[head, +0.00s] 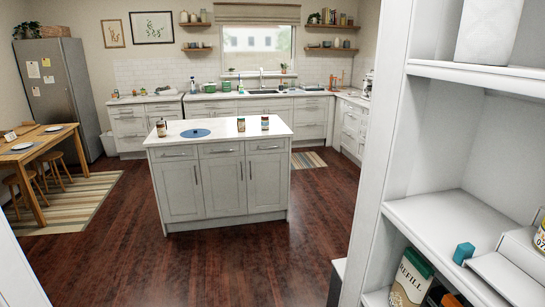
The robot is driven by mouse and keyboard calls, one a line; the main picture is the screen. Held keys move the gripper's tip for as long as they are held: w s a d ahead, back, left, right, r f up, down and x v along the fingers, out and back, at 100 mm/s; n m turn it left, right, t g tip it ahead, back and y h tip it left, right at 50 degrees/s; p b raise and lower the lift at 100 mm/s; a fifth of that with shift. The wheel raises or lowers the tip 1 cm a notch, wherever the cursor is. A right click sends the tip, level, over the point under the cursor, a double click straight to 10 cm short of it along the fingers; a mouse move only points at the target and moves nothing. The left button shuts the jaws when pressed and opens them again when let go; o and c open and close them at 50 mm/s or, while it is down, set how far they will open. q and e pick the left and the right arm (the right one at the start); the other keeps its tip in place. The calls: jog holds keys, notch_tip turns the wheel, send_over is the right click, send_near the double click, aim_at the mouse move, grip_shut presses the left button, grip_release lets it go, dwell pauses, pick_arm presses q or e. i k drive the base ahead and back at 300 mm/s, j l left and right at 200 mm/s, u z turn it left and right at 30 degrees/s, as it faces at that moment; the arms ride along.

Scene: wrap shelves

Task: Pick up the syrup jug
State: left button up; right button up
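I cannot pick out the syrup jug for certain. Small containers stand upright on the white kitchen island: one brown and white container (161,128) at the left, another (241,124) right of the middle, and a third (265,123) near the right end. They are too small to tell which, if any, is the jug. A yellow-labelled container (541,237) is cut off at the right edge on the near shelf. Neither of my grippers is in view.
A blue disc (195,133) lies on the island (219,141). White shelves (440,215) fill the right side, holding a REFILL package (411,279) and a small teal block (463,253). A table (30,146) and fridge (60,95) stand left. Wooden floor (110,260) before the island is clear.

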aim_at(161, 128)
jog(key=i, duration=2.35)
jog(key=i+u, duration=0.1)
jog(key=i, duration=0.45)
jog(key=i+l+u, duration=0.1)
jog(key=i, duration=0.4)
jog(key=i+l+u, duration=0.1)
jog(key=i, duration=0.45)
jog(key=i+l+u, duration=0.1)
jog(key=i, duration=0.4)
jog(key=i+j+z, duration=0.1)
jog(key=j, duration=0.2)
jog(key=i+j+z, duration=0.15)
jog(key=j, duration=0.2)
jog(key=i+j+z, duration=0.1)
jog(key=j, duration=0.25)
jog(key=i+j+z, duration=0.15)
jog(key=j, duration=0.25)
jog(key=u, duration=1.7)
jog(key=i+j, duration=0.15)
jog(key=j, duration=0.2)
jog(key=i+j+z, duration=0.1)
jog(key=j, duration=0.25)
jog(key=i+j, duration=0.2)
jog(key=j, duration=0.15)
jog(key=i+j, duration=0.15)
jog(key=j, duration=0.25)
jog(key=l+z, duration=0.05)
